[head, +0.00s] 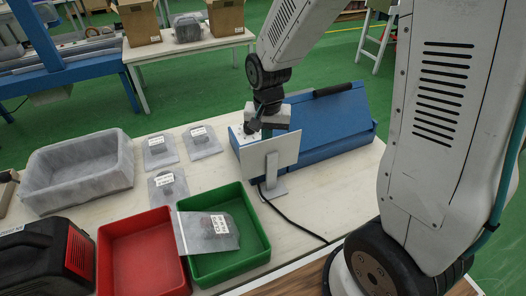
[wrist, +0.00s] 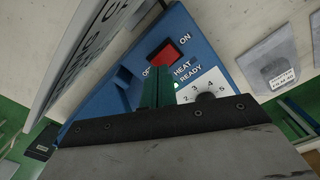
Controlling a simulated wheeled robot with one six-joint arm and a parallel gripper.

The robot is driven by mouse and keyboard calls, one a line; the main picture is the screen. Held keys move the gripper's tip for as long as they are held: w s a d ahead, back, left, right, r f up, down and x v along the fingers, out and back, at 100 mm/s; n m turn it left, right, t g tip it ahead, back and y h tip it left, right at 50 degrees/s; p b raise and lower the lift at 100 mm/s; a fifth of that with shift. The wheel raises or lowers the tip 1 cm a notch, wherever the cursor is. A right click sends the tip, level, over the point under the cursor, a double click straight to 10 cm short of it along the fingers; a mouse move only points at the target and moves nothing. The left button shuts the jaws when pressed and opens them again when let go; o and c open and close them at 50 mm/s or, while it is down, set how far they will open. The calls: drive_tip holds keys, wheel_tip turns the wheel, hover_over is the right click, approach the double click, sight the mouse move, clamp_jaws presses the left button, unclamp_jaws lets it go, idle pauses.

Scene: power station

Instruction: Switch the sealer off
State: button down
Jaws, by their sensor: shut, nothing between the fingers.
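The blue sealer (head: 325,125) sits on the white table, right of centre in the head view. In the wrist view its blue control panel (wrist: 128,78) carries a red rocker switch (wrist: 166,52) with "ON" at its upper right. The lettering at its lower left is partly hidden by my fingers. A white numbered dial (wrist: 205,95) and "HEAT READY" lettering are beside it. My gripper (wrist: 157,76) is shut and empty, its green fingertips at the switch's lower edge. I cannot tell whether they touch it. In the head view my gripper (head: 256,128) is over the panel end, partly hidden.
An upright pale plate (head: 268,160) on a stand is in front of the panel, close to my gripper. A green tray (head: 257,215) holding a bag, a red tray (head: 145,255) and a grey bin (head: 80,170) are to the left. A black cable (head: 292,222) runs across the table.

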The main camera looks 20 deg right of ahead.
drive_tip(key=shift+f, duration=0.95)
idle(0.6)
drive_tip(key=shift+r, duration=3.55)
drive_tip(key=shift+r, duration=0.15)
drive_tip(key=s+d+r+n, duration=0.1)
drive_tip(key=s+r+n, duration=0.1)
drive_tip(key=s+r, duration=0.2)
drive_tip(key=s+d+r+n, duration=0.1)
drive_tip(key=s+r, duration=0.4)
drive_tip(key=s, duration=0.5)
drive_tip(key=s+d+r+n+t, duration=0.1)
drive_tip(key=s+r+n, duration=0.2)
drive_tip(key=s, duration=0.5)
drive_tip(key=shift+r, duration=0.75)
